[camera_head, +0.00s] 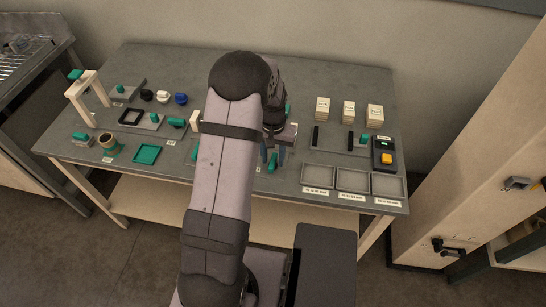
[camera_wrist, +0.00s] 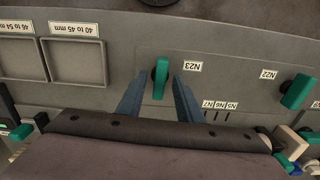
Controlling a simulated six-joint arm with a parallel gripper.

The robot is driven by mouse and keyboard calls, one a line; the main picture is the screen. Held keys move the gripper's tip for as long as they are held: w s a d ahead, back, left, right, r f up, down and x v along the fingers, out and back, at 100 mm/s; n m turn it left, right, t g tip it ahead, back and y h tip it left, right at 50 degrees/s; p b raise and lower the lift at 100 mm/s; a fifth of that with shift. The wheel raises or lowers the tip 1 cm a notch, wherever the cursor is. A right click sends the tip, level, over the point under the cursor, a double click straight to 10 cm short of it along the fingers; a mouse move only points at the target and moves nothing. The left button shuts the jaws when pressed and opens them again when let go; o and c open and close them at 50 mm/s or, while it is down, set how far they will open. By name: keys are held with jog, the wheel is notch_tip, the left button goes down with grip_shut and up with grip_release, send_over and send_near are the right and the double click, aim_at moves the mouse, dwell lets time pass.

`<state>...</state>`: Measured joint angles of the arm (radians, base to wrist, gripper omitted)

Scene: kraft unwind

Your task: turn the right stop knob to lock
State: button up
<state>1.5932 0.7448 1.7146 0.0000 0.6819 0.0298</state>
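The right stop knob (camera_wrist: 160,72), a green lever beside label N23, stands upright in the wrist view. In the head view it shows as a small green piece (camera_head: 272,163) below my gripper (camera_head: 272,154). In the wrist view the blue-grey fingers of my gripper (camera_wrist: 158,90) are open, one on each side of the knob, with a visible gap to it. A second green knob (camera_wrist: 297,92) by label N22 sits tilted at the right of the wrist view. In the head view my arm hides part of the bench around the knobs.
The bench (camera_head: 340,78) holds three shallow grey trays (camera_head: 353,190) right of my gripper and stacks of pale blocks (camera_head: 348,115) behind them. A black box with a yellow button (camera_head: 386,158) stands at the right edge. Small fixtures and a green tray (camera_head: 146,154) lie left.

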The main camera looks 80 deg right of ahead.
aim_at(273, 158)
jog(key=shift+r+b, duration=0.9)
jog(key=shift+r, duration=2.7)
jog(key=shift+d, duration=0.35)
jog(key=shift+y, duration=0.4)
jog(key=a+f, duration=0.2)
jog(key=a, duration=0.1)
jog(key=a+f, duration=0.1)
jog(key=a, duration=0.1)
jog(key=shift+a+f, duration=0.2)
jog(key=shift+f, duration=0.2)
jog(key=w+a+r+n, duration=0.2)
jog(key=w+a+n, duration=0.4)
jog(key=a, duration=0.7)
jog(key=w+a+r+n, duration=0.2)
jog(key=w+a+n, duration=0.4)
jog(key=w+a, duration=0.3)
jog(key=w+a+r+n, duration=0.2)
jog(key=w+a+n, duration=0.4)
jog(key=a, duration=1.1)
jog(key=shift+w+a+n+h, duration=0.3)
jog(key=shift+w+a+h, duration=0.1)
jog(key=shift+w, duration=0.6)
